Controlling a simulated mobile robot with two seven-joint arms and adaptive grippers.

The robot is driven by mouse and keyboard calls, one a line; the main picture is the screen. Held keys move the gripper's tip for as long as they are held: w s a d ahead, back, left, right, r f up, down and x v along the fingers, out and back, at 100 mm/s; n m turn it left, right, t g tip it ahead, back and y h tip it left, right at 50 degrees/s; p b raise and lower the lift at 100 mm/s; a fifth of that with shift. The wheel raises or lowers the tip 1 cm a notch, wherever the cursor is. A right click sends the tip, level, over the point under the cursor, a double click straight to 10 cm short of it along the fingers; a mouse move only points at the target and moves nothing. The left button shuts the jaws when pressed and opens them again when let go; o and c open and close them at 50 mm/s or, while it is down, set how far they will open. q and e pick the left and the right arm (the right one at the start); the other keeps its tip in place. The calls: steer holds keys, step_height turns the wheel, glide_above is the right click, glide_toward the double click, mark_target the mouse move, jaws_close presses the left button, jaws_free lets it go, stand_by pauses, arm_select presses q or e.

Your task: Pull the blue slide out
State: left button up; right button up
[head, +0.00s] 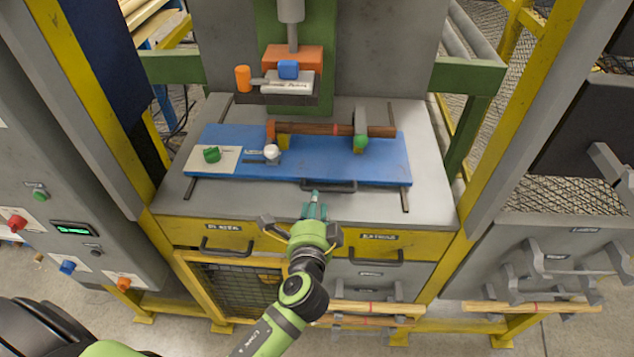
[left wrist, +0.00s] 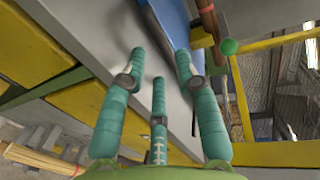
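The blue slide (head: 345,170) is a flat blue plate on the grey machine table. Its dark bar handle (head: 328,186) is on its front edge. My left gripper (head: 314,207) is just in front of and below the handle, pointing toward it. In the left wrist view the teal fingers of my left gripper (left wrist: 160,62) are spread with nothing between them. The blue slide (left wrist: 173,22) shows there beyond the fingertips, with the dark handle (left wrist: 152,24) along it, apart from the fingers. My right gripper is not in view.
A wooden bar (head: 315,128) lies across the slide, with a green knob (head: 360,141) at its right. A white knob (head: 272,152) and green knob (head: 211,154) sit at left. Yellow drawers with handles (head: 228,247) are below. A control panel (head: 75,230) stands left.

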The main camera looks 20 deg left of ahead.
arm_select(q)
steer(key=x, duration=0.2)
steer(key=shift+w+a, duration=0.1)
steer(key=shift+w, duration=0.2)
steer(key=p+x, duration=0.1)
steer(key=x, duration=0.1)
steer(key=shift+w+f, duration=0.1)
steer(key=shift+w, duration=0.2)
steer(key=shift+w+a+f, duration=0.2)
steer(key=shift+w, duration=0.2)
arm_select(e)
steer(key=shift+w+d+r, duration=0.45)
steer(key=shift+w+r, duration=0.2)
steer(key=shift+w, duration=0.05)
arm_select(q)
steer(key=shift+s+r, duration=0.1)
jaws_close()
